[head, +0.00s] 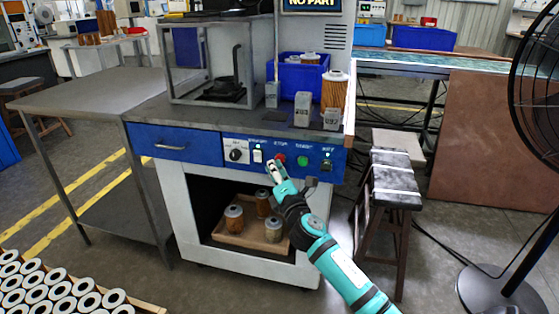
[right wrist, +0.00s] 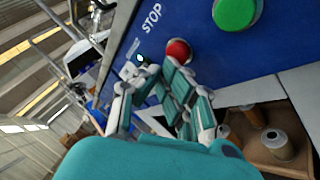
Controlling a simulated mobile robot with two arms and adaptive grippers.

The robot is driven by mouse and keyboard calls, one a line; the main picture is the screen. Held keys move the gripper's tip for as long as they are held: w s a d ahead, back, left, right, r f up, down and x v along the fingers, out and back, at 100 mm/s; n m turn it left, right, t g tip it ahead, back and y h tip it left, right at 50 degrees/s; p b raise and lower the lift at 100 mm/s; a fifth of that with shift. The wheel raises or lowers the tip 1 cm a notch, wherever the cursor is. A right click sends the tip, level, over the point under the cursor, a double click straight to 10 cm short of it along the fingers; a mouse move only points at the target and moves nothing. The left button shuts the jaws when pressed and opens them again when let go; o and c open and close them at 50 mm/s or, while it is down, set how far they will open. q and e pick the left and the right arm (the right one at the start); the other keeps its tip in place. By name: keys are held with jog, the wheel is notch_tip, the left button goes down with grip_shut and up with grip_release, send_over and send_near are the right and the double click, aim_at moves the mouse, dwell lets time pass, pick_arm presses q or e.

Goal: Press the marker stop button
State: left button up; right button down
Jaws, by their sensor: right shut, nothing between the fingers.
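The red stop button (head: 280,158) sits on the blue front panel (head: 210,151) of the marker bench. In the right wrist view the red button (right wrist: 178,51) stands out from the panel beside the word STOP. My right gripper (head: 274,168) is shut and empty, right in front of the panel by this button. In the right wrist view its fingertips (right wrist: 160,70) lie just beside and below the red button. I cannot tell whether they touch it. My left gripper is not in view.
A green button (head: 303,160) is right of the red one; a white switch (head: 257,156) and a knob (head: 236,155) are left. Below, a wooden tray (head: 229,237) holds several cartridges. A stool (head: 394,180) and a fan (head: 500,290) stand at the right.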

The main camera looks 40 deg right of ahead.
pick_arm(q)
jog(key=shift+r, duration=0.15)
pick_arm(e)
jog(key=shift+w+d, duration=0.2)
jog(key=shift+s+a, duration=0.1)
dwell(0.5)
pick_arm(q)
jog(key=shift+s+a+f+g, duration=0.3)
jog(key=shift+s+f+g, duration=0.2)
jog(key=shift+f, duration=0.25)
pick_arm(e)
jog(key=shift+s+a, duration=0.45)
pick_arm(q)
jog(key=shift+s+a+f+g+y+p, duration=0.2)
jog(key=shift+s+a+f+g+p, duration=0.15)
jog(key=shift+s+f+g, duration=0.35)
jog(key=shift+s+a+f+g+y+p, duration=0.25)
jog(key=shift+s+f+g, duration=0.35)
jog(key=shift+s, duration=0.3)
pick_arm(e)
jog(key=shift+s+a, duration=0.8)
jog(key=shift+a, duration=0.2)
jog(key=shift+s+a, duration=0.8)
jog(key=shift+a, duration=0.15)
